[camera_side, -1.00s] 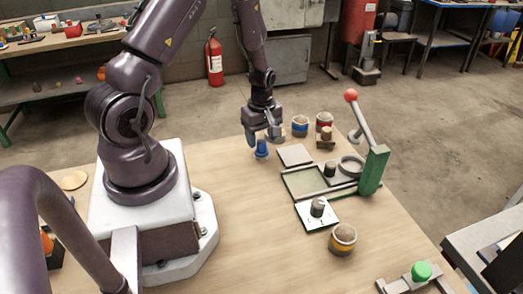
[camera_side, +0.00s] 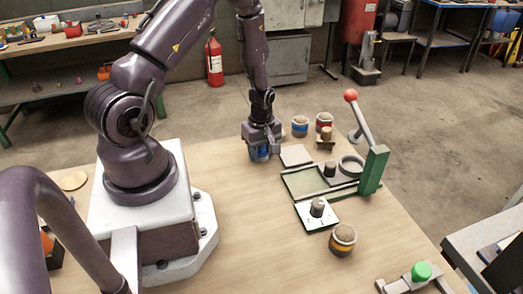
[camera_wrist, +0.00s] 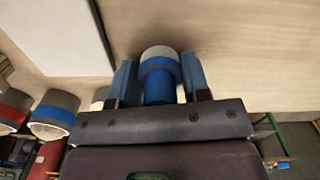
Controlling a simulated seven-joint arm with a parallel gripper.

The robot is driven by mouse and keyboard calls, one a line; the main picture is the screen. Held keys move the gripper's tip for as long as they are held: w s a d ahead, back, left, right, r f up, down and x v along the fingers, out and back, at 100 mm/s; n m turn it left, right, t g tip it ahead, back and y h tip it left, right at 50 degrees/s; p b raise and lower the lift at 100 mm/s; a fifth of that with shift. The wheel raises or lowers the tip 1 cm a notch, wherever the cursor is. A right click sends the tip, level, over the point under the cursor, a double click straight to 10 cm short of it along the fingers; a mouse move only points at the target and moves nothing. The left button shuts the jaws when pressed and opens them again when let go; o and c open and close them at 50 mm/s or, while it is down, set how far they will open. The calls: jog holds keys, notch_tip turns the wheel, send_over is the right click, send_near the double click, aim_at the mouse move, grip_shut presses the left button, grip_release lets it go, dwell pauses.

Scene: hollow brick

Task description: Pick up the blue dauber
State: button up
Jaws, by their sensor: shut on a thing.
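The blue dauber (camera_side: 259,154) stands at the back of the wooden table, mostly hidden behind my gripper (camera_side: 261,151) in the side view. In the wrist view the dauber (camera_wrist: 159,80) shows a blue body with a grey-beige end. My gripper's two fingers (camera_wrist: 159,82) lie on either side of it, shut on its body. I cannot tell from the side view whether the dauber touches the table or is just above it.
A blue-banded pot (camera_side: 299,126) and a red-banded pot (camera_side: 323,121) stand to the right of my gripper. A pale square plate (camera_side: 296,155) lies close by. A green press with a red-knobbed lever (camera_side: 375,170) stands further right. A yellow-banded pot (camera_side: 342,240) is nearer the front.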

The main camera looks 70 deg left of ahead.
jog(key=shift+r, duration=0.15)
notch_tip(320, 180, up, 10)
jog(key=shift+f, duration=0.1)
dwell(0.3)
jog(key=shift+o, duration=0.6)
jog(key=shift+c, duration=0.2)
